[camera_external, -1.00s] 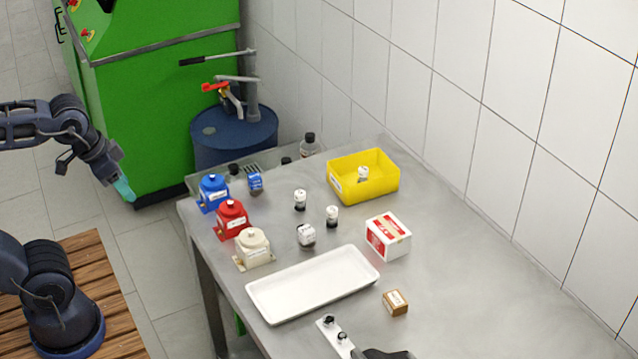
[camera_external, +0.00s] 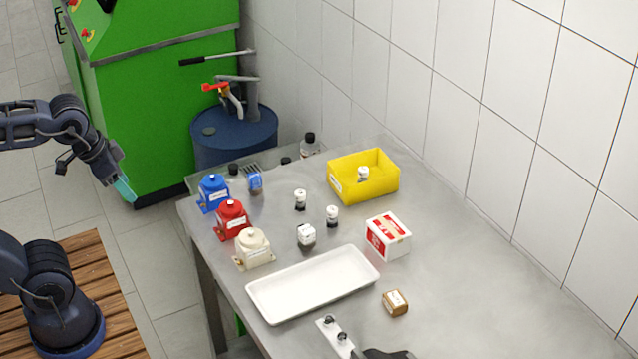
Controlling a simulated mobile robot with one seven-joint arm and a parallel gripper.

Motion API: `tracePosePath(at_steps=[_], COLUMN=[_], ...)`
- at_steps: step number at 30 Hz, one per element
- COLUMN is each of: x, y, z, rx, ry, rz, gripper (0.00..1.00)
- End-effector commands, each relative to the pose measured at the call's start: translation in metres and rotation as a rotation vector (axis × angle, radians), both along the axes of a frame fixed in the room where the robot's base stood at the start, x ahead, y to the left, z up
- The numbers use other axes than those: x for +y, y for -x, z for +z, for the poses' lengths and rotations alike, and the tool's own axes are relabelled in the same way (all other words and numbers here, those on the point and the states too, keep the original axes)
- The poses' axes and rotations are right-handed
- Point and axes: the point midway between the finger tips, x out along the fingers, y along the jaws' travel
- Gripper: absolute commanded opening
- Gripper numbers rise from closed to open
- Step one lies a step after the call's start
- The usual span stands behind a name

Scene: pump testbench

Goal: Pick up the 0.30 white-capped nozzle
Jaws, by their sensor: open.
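Several small white-capped nozzles with dark lower parts are in view. One nozzle (camera_external: 300,199) stands on the steel table, a second nozzle (camera_external: 332,216) stands to its right, and a third nozzle (camera_external: 306,235) is nearer the white tray. Another white-capped nozzle (camera_external: 363,174) is in the yellow bin (camera_external: 349,189). Their labels are too small to read, so I cannot tell which is 0.30. My gripper (camera_external: 125,190), with teal fingertips, is open and empty. It hangs left of the table, well apart from all nozzles.
The table (camera_external: 480,270) also holds a white tray (camera_external: 262,309), blue (camera_external: 213,194), red (camera_external: 232,221) and cream (camera_external: 253,250) pots, a red-white box (camera_external: 388,238) and a small brown box (camera_external: 395,303). A blue drum (camera_external: 235,150) and green machine (camera_external: 150,100) stand behind. The table's right side is clear.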

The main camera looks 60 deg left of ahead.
Motion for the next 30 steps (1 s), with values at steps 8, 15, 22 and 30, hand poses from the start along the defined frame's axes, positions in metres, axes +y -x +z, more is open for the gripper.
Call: tracePosePath(at_steps=[8, 15, 22, 30], x=[0.0, -0.003, -0.004, 0.002], y=[-0.006, -0.042, -0.086, -0.143], z=[0.001, 0.003, 0.001, -0.009], rx=[0.018, 0.124, 0.242, 0.375], ry=[0.02, 0.142, 0.281, 0.443], rz=[0.022, 0.149, 0.3, 0.476], gripper=[0.52, 0.52, 0.52, 0.52])
